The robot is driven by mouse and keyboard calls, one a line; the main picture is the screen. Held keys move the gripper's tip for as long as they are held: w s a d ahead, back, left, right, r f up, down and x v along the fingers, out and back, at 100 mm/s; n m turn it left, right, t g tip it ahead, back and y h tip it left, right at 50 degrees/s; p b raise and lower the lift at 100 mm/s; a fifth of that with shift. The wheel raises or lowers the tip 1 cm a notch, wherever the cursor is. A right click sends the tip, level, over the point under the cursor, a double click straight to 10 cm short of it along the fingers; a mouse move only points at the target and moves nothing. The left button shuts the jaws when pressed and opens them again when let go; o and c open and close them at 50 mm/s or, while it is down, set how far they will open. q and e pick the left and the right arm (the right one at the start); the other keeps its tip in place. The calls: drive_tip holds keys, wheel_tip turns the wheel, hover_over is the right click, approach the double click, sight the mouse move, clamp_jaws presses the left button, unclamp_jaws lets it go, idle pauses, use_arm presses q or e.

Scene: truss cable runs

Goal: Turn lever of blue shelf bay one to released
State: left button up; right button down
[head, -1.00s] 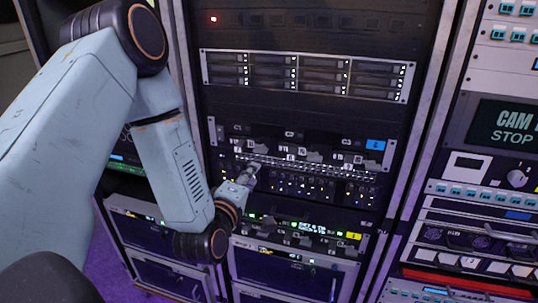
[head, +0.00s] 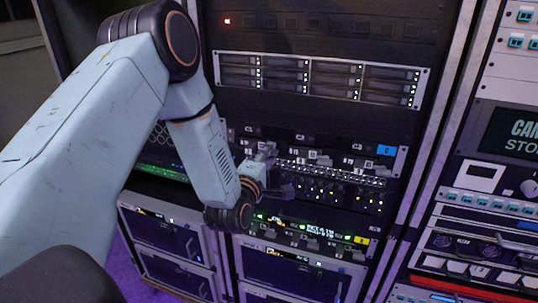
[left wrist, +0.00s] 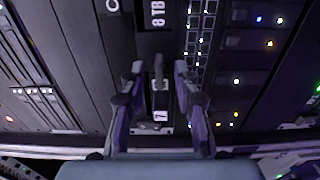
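The blue shelf (head: 310,152) is the rack unit with a blue tag (head: 386,150) at its right end and labels along its front. My left gripper (head: 278,172) is at the left part of this shelf, its two fingers apart. In the left wrist view my left gripper (left wrist: 158,70) is open, with one finger on each side of a small dark lever (left wrist: 158,85). The lever stands in line with the fingers, below a white-printed label (left wrist: 157,14). I cannot tell whether the fingers touch it. My gripper and wrist hide the shelf's left bay in the head view. My right gripper is not in view.
A similar shelf with a yellow tag (head: 361,240) sits just below. A drive unit (head: 320,78) is above. A row of small lit connectors (left wrist: 198,45) runs close beside the right finger in the wrist view. Another equipment rack (head: 490,190) stands at the right.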

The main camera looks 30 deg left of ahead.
use_arm(q)
drive_tip(key=shift+w+d+r, duration=0.1)
drive_tip(key=shift+w+a, duration=0.15)
drive_tip(key=shift+a, duration=0.05)
drive_tip(key=shift+c, duration=1.4)
drive_tip(key=shift+d, duration=0.15)
clamp_jaws()
